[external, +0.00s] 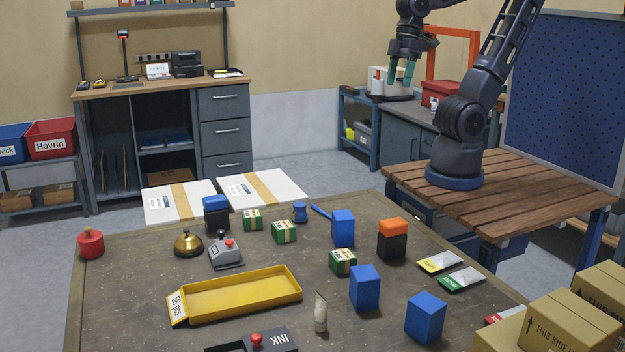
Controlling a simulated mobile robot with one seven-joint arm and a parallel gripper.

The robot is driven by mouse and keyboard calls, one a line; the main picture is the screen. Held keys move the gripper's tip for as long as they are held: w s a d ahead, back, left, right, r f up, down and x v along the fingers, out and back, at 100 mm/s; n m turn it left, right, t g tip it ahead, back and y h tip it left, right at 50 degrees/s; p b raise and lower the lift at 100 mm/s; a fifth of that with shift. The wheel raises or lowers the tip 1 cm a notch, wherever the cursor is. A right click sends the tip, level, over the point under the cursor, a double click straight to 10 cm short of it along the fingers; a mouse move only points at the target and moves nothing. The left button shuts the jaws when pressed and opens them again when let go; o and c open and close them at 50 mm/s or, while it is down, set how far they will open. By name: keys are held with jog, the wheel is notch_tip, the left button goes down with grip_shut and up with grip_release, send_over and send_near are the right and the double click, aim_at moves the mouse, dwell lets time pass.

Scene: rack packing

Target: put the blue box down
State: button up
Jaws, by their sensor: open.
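Several blue boxes stand upright on the brown work table (130,300): one near the back middle (343,228), one nearer the front (365,287) and one at the front right (425,317). I cannot tell which one the task means. My gripper (400,76) is raised high at the top of the external view, well away from these boxes. Its teal fingers are apart, point down and hold nothing between them.
A yellow tray (178,306) lies at the front left. Green-and-gold parcels (284,232), a brass bell (188,243), a grey push-button box (226,253) and an orange-and-black block (392,240) stand around. Cartons (567,332) crowd the right front. The left front of the table is bare.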

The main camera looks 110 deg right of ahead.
jog(key=w+a+f+m+g+y, duration=0.35)
jog(key=w+f+g+y, duration=0.2)
jog(key=f, duration=0.45)
jog(key=m+t+y, duration=0.7)
jog(key=m+y, duration=0.4)
jog(key=m, duration=0.5)
send_near(343, 214)
jog(key=shift+m, duration=0.25)
jog(key=x, duration=0.2)
jog(key=f+x, duration=0.1)
jog(key=x, duration=0.2)
jog(key=shift+s, duration=0.15)
jog(key=shift+w+x, duration=0.2)
jog(key=shift+x, duration=2.5)
jog(key=shift+d, duration=0.1)
jog(key=c, duration=1.2)
jog(key=shift+c, duration=0.2)
